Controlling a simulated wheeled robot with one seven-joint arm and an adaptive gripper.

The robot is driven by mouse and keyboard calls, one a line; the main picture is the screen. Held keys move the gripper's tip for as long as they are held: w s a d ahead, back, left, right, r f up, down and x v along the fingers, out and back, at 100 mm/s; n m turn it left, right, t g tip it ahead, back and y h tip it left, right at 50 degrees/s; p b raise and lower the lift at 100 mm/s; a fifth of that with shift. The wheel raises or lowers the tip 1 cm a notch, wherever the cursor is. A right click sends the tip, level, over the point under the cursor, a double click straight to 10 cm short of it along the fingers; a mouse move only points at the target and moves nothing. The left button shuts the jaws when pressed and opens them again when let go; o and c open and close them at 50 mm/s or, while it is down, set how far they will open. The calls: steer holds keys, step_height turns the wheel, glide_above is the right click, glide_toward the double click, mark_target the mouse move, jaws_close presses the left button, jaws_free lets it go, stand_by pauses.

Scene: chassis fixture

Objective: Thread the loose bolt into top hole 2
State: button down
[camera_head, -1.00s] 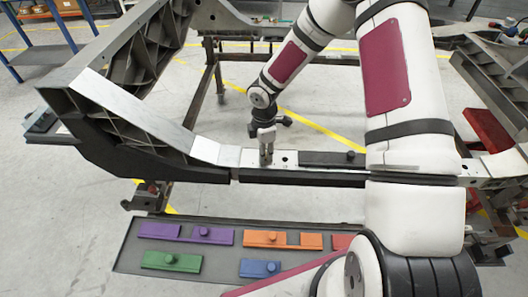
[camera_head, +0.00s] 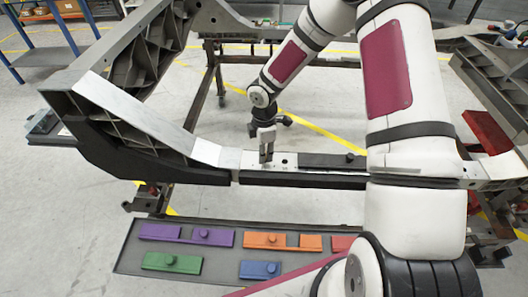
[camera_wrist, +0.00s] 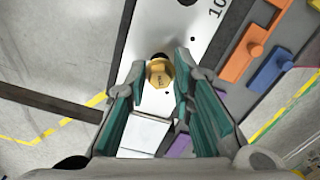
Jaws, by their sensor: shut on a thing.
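The bolt (camera_wrist: 160,72) has a gold hexagonal head and shows between my fingertips in the wrist view. My gripper (camera_wrist: 160,80) is shut on it, one finger on each side of the head. In the head view my gripper (camera_head: 266,158) points straight down at the pale top plate (camera_head: 232,158) of the chassis beam. The bolt's shank is hidden under its head, so I cannot tell whether it is in a hole. A hole (camera_head: 285,161) shows in the plate just right of my gripper. I cannot read which hole is number 2.
A grey tray (camera_head: 125,255) below the beam holds purple, orange, green and blue blocks, some with knobs. A dark bar with a knob (camera_head: 325,160) lies on the beam to the right. A dark curved chassis arm (camera_head: 95,125) rises at the left.

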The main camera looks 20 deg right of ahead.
steer(key=shift+r, duration=0.1)
steer(key=shift+r+p, duration=1.05)
steer(key=shift+r, duration=1.1)
